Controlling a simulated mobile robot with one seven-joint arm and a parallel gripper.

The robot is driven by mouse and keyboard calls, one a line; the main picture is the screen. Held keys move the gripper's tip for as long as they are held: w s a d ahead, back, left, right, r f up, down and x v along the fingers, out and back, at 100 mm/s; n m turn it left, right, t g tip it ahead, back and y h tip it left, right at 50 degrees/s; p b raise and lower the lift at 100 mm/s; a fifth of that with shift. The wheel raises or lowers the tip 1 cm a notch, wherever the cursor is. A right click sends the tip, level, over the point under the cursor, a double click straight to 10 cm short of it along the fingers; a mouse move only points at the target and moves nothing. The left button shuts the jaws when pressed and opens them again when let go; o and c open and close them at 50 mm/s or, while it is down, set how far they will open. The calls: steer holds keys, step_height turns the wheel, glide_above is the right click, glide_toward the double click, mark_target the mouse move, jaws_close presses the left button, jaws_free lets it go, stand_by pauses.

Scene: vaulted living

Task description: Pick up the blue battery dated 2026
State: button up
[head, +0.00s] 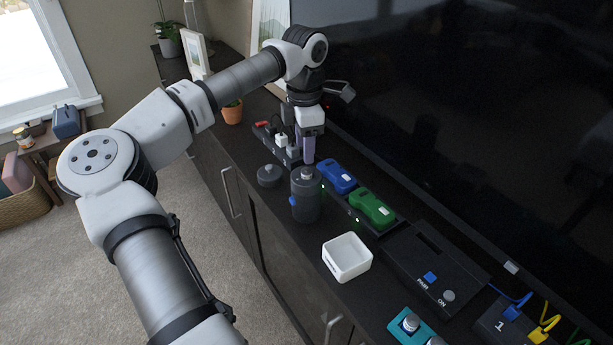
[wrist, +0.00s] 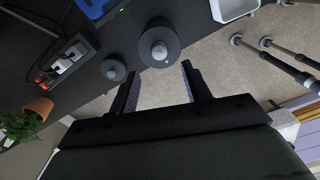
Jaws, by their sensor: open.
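A blue battery (head: 338,178) sits in the dark charging dock on the black console. A green battery (head: 371,207) sits beside it. Each has a pale label whose date is too small to read. My gripper (head: 308,157) points down over the console, to the left of the blue battery and behind a dark grey canister (head: 306,205). In the wrist view my open gripper (wrist: 160,88) has nothing between its fingers, with the canister (wrist: 150,32) just beyond them. A blue piece, probably the blue battery (wrist: 91,8), is cut off at the top edge there.
A round dark grey piece (head: 269,175) lies left of the canister. A power strip with plugs (head: 282,140) and a potted plant (head: 232,112) stand farther back. A white open box (head: 347,257) and a dark panel with buttons (head: 433,270) are nearer. The large TV screen (head: 470,110) rises behind.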

mark_target(307, 170)
steer(key=shift+d+f+p, duration=0.15)
steer(key=shift+f+p, duration=0.2)
steer(key=shift+f, duration=1.2)
steer(key=shift+d+f+p, duration=0.1)
steer(key=shift+f+p, duration=0.2)
steer(key=shift+f, duration=1.25)
steer(key=shift+c, duration=0.5)
jaws_close()
